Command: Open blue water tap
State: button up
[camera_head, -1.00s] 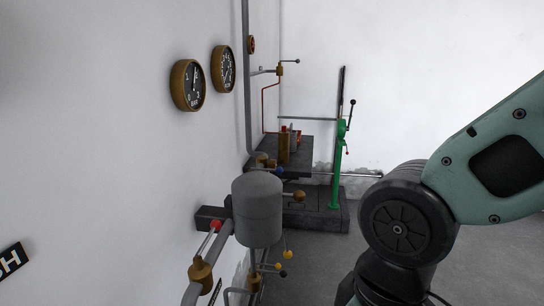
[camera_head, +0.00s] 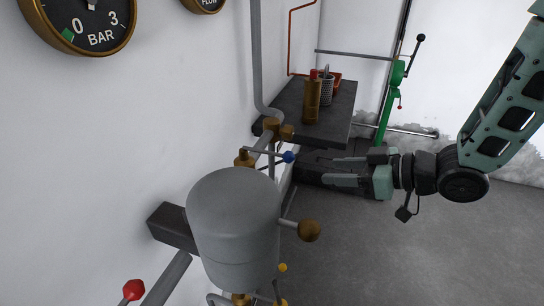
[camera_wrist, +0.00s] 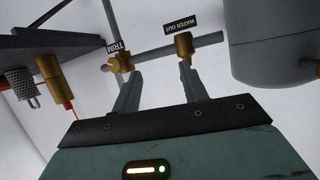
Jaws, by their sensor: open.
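The blue water tap is a lever with a blue ball knob (camera_head: 289,157) on a brass valve (camera_head: 244,158). It is on the wall pipe just behind the grey tank, and its lever points right. My gripper (camera_head: 336,170) is open and empty. Its fingers point left toward the blue knob, with a gap between them. In the wrist view, the fingers (camera_wrist: 161,84) are apart below two brass valves on the pipe, one labelled WATER OUT (camera_wrist: 184,46) and one labelled TRIM (camera_wrist: 120,62). The blue knob is not clearly visible there.
The grey tank (camera_head: 236,220) with a brass-knobbed lever (camera_head: 308,230) stands in front. A dark shelf (camera_head: 338,112) holds a brass cylinder (camera_head: 312,101). A green stand (camera_head: 386,110) is behind my gripper. A red-knobbed lever (camera_head: 134,289) is at lower left. The floor at right is clear.

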aim_at(282, 156)
notch_tip(282, 156, up, 2)
jog(key=s+d+y, duration=0.2)
jog(key=s+y, duration=0.1)
jog(key=y, duration=0.2)
jog(key=shift+g, duration=0.4)
jog(key=p+x, duration=0.2)
jog(key=x, duration=1.5)
jog(key=shift+w+p, duration=0.15)
jog(key=shift+p, duration=0.2)
grip_shut()
